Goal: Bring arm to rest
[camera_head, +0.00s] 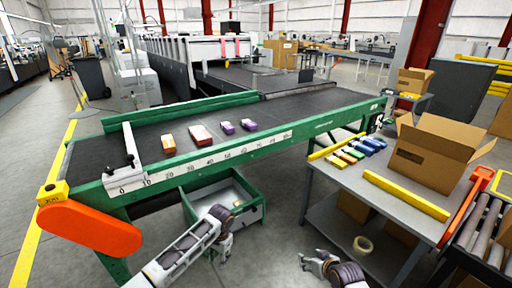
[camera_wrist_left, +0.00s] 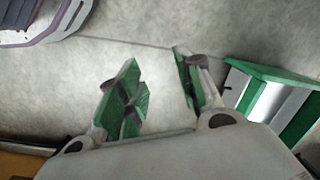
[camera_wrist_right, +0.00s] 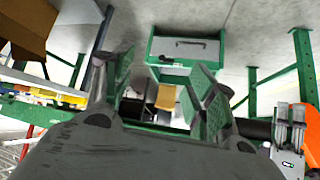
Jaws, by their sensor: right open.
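My left gripper (camera_head: 224,216) is low in the head view, in front of the green bin under the conveyor. In the left wrist view its two green-padded fingers (camera_wrist_left: 158,88) stand apart with only grey floor between them. My right gripper (camera_head: 310,262) is at the bottom of the head view, left of the grey table. In the right wrist view its fingers (camera_wrist_right: 158,88) are spread, with nothing held; the green bin shows beyond them. Both arms are apart from the conveyor and the table.
The green conveyor (camera_head: 290,108) carries several small cartons (camera_head: 200,135). The green bin (camera_head: 252,214) sits beneath it. The grey table (camera_head: 340,182) holds an open cardboard box (camera_head: 432,150), several small coloured cartons (camera_head: 350,154) and a yellow bar (camera_head: 405,195).

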